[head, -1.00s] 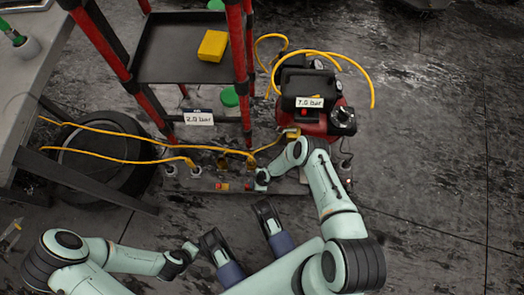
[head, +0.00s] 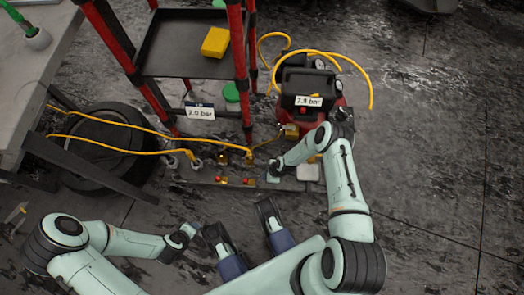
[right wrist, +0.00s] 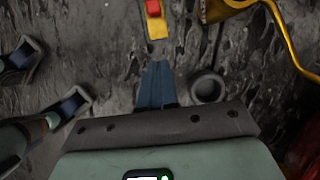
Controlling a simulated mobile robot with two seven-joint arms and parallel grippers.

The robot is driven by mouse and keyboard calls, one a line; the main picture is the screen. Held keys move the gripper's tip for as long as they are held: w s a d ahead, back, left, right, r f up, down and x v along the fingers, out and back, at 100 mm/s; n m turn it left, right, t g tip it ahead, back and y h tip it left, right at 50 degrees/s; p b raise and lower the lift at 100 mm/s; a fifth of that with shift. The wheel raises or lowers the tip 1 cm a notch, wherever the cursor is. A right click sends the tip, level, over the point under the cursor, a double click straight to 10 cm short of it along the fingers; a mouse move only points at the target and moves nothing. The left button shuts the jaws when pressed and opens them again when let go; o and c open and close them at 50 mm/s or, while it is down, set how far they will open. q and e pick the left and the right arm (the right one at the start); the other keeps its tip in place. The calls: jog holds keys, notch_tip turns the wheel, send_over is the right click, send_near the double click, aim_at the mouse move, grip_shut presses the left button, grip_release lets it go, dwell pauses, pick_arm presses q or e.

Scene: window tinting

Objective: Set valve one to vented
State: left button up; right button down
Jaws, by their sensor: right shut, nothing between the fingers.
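Two small red-and-yellow valve pieces lie on the low manifold strip: a left one (head: 221,180) and a right one (head: 249,182). I see no label telling which is valve one. My right gripper (head: 272,178) is just right of the right piece, apart from it. In the right wrist view its fingers (right wrist: 157,85) are together and empty, with a red-and-yellow piece (right wrist: 155,18) beyond their tips. My left gripper (head: 188,232) is at the lower left, away from the strip; its fingers are too small to judge.
Yellow hoses (head: 120,145) run to the strip from the left. A red compressor (head: 309,95) with a bar display stands behind right. A red-framed cart (head: 185,58) stands behind left, with a "2.0 bar" sign (head: 200,112). A dark ring (right wrist: 207,87) lies beside my right fingers.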

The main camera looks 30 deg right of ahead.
pick_arm(q)
jog(key=shift+w+d+r+p, duration=0.2)
jog(key=shift+d+r+p, duration=0.1)
jog(key=shift+r, duration=0.45)
pick_arm(e)
jog(key=v, duration=0.2)
jog(key=shift+d+r, duration=0.15)
jog(key=shift+r, duration=0.1)
jog(key=shift+s, duration=0.1)
